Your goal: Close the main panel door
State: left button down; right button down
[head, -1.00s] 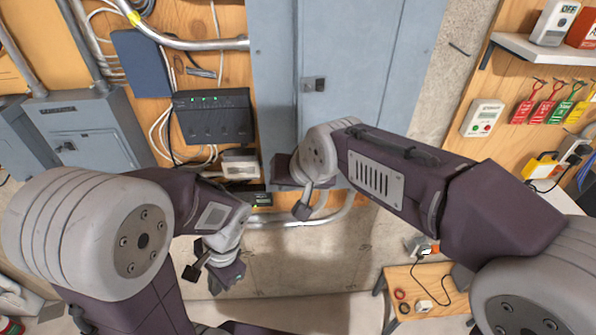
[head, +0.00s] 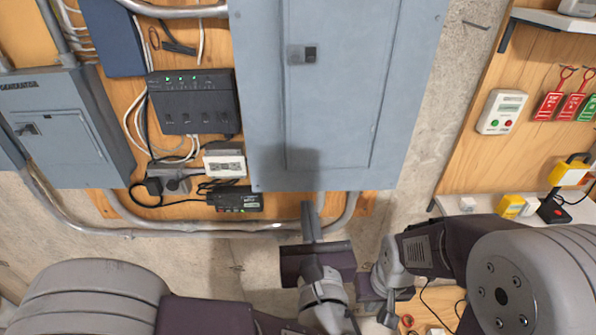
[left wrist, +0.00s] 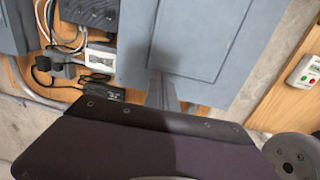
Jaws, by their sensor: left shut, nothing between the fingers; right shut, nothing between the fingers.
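The grey main panel (head: 262,120) fills the upper middle of the head view, its top cut off. Its door (head: 345,110) lies flat in the panel front, with no gap visible along the edges in view. A small dark latch (head: 301,54) sits at the door's left edge. My left gripper (head: 308,215) is shut and empty, pointing up just below the panel's lower edge; whether it touches cannot be told. In the left wrist view its fingers (left wrist: 163,92) overlap the panel (left wrist: 200,50). My right gripper (head: 388,315) is shut and empty, low and right of the left one.
The generator box (head: 60,125) and a black power unit (head: 193,102) are left of the panel. Metal conduit (head: 215,228) runs below. A wooden board with red tags (head: 550,104) and a shelf (head: 545,18) is at right. Bare concrete separates it from the panel.

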aim_at(299, 159)
pick_arm(q)
jog(key=w+p, duration=0.1)
jog(key=w, duration=0.3)
jog(key=w+p, duration=0.1)
jog(key=w, duration=0.4)
jog(key=w+p, duration=0.2)
jog(key=w, duration=0.3)
jog(key=shift+a, duration=0.35)
jog(key=shift+w+a+f+b, duration=0.2)
jog(key=shift+w+f+b, duration=0.05)
jog(key=shift+w+b, duration=0.5)
jog(key=shift+s+r, duration=0.2)
jog(key=shift+r, duration=0.1)
jog(key=shift+w, duration=0.1)
jog(key=shift+f, duration=0.1)
